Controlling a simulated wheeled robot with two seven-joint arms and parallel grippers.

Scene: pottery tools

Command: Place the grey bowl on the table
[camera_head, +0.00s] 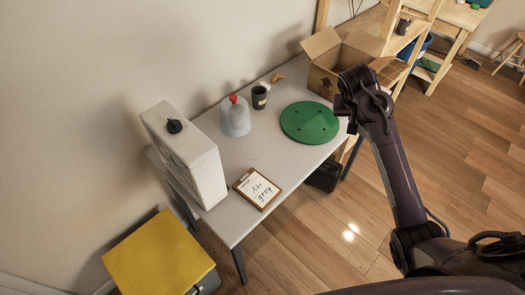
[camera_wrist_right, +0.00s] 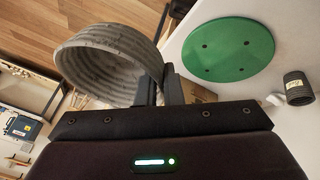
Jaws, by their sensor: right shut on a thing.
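The grey bowl (camera_wrist_right: 108,62), ribbed on its surface, shows in the right wrist view, tilted on its side. My right gripper (camera_wrist_right: 158,84) is shut on its rim. In the head view my right gripper (camera_head: 352,108) is at the right edge of the table, beside the green disc; the bowl cannot be made out there and seems hidden behind the gripper and arm. The pale grey table (camera_head: 215,222) stands against the wall. My left gripper is not in view.
On the table are a green disc (camera_head: 310,122), a dark cup (camera_head: 259,98), a bottle with a red cap (camera_head: 236,118), a clipboard (camera_head: 257,188) and a white machine (camera_head: 188,155). A cardboard box (camera_head: 335,62) stands at the far end. The middle of the tabletop is clear.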

